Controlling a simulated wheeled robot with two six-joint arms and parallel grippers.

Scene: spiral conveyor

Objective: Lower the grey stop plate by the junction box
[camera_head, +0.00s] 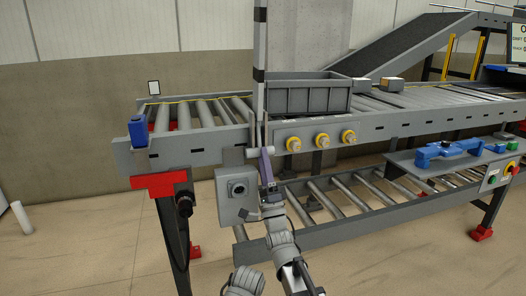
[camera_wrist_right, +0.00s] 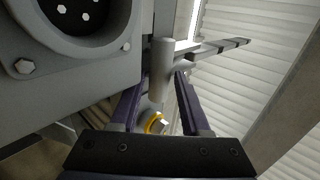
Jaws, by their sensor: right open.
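The grey stop plate (camera_head: 259,50) with black bands stands upright at the near edge of the conveyor. In the right wrist view its banded length (camera_wrist_right: 220,46) runs off to the upper right, beside a short grey cylinder (camera_wrist_right: 162,70). The grey junction box (camera_head: 237,193), with its round fitting, hangs below the conveyor side. My right gripper (camera_head: 264,150) is open at the foot of the plate, just right of the box. In the right wrist view its fingers (camera_wrist_right: 161,88) lie either side of the cylinder; contact is unclear. My left gripper is out of view.
A grey crate (camera_head: 305,97) sits on the rollers right of the plate. Yellow knobs (camera_head: 321,140) line the conveyor side close to my right gripper. A lower roller rack (camera_head: 340,197) runs below. The floor at left is mostly clear.

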